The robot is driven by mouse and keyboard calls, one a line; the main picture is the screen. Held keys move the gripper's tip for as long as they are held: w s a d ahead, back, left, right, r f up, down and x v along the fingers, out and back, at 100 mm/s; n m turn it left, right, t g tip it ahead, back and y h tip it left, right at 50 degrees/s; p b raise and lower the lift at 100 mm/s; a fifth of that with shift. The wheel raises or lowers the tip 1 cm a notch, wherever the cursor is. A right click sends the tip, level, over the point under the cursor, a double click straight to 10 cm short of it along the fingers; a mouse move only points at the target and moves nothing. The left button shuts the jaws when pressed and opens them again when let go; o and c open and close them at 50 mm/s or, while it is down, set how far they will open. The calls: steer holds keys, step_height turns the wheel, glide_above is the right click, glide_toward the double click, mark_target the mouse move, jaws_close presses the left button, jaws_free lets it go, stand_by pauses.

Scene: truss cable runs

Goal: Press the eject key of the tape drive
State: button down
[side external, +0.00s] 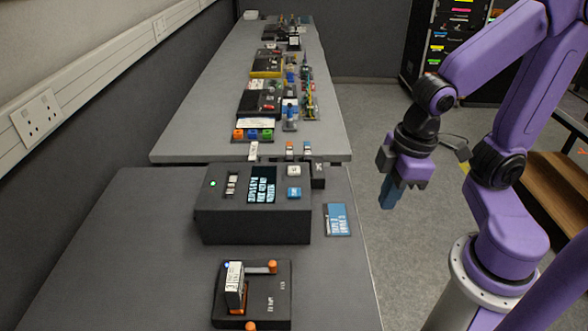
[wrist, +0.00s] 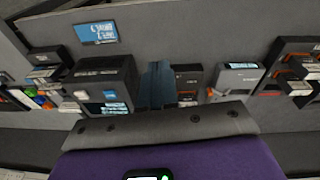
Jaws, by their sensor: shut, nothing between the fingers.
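A dark box (side external: 255,222) with a lit text screen (side external: 262,184), a green light, a white key (side external: 294,171) and a blue key (side external: 294,193) on top stands on the near table. It looks like the tape drive, but I cannot read which key is eject. A similar dark box (wrist: 117,72) with a screen and a blue key shows in the wrist view. My gripper (side external: 389,193) is shut and empty, pointing down in the air to the right of the box, beyond the table edge. Its blue fingers (wrist: 156,85) also show in the wrist view.
A blue card (side external: 338,219) lies right of the box. A black unit (side external: 275,290) with orange knobs and an upright cartridge (side external: 234,285) stands in front. The far table (side external: 200,135) carries several small devices. Bare tabletop (side external: 130,235) lies left of the box.

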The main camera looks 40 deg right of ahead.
steer(key=w+m+t+y, duration=0.1)
steer(key=w+m+t, duration=0.55)
steer(key=w, duration=1.05)
steer(key=m+y, duration=0.1)
steer(key=m, duration=0.8)
glide_above(298, 169)
steer(key=shift+r+n+t, duration=0.15)
steer(key=shift+n+t, duration=0.1)
steer(key=shift+t, duration=0.1)
steer(key=shift+f, duration=4.4)
steer(key=shift+f, duration=0.15)
steer(key=shift+f, duration=0.3)
